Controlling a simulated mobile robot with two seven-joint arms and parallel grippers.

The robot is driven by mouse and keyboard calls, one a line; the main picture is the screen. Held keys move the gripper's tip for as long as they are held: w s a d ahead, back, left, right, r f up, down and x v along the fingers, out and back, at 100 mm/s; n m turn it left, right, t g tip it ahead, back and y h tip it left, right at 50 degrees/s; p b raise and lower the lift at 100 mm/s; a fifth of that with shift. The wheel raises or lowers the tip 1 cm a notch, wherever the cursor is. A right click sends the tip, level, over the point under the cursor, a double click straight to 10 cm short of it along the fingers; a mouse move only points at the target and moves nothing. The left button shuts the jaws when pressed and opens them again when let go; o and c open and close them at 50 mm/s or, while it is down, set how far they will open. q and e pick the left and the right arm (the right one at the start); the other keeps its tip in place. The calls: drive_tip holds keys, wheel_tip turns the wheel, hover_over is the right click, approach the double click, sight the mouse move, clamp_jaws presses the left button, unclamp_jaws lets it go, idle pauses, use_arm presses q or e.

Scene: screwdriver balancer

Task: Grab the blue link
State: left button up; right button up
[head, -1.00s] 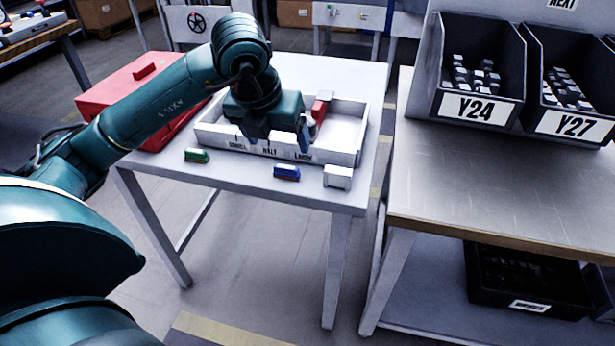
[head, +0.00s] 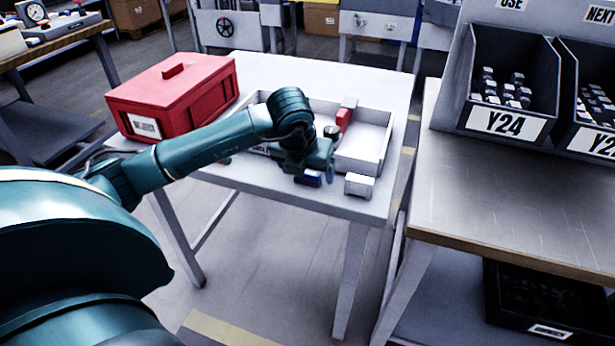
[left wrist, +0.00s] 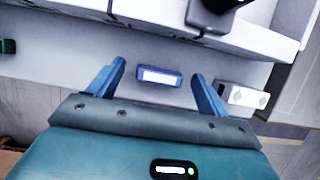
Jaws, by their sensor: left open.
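The blue link (head: 309,178) lies on the white table near its front edge, in front of the white tray. It also shows in the left wrist view (left wrist: 159,76) as a small blue block with a white label strip. My left gripper (head: 322,176) is open. In the left wrist view its two blue fingers (left wrist: 157,88) stand apart, with the link between and just beyond them. The fingers do not visibly touch it. In the head view the gripper partly hides the link. My right gripper is not in view.
A white link (head: 359,185) lies right of the blue one. A green link (left wrist: 8,46) lies to the left. The white tray (head: 365,163) stands behind, holding a red piece (head: 344,119). A red box (head: 172,95) stands at the table's left. Black bins stand on the right bench (head: 480,190).

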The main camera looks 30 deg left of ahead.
use_arm(q)
drive_tip(key=shift+w+f, duration=0.1)
drive_tip(key=shift+f, duration=0.25)
drive_tip(key=shift+c, duration=0.2)
drive_tip(key=c, duration=1)
drive_tip(key=shift+r, duration=0.1)
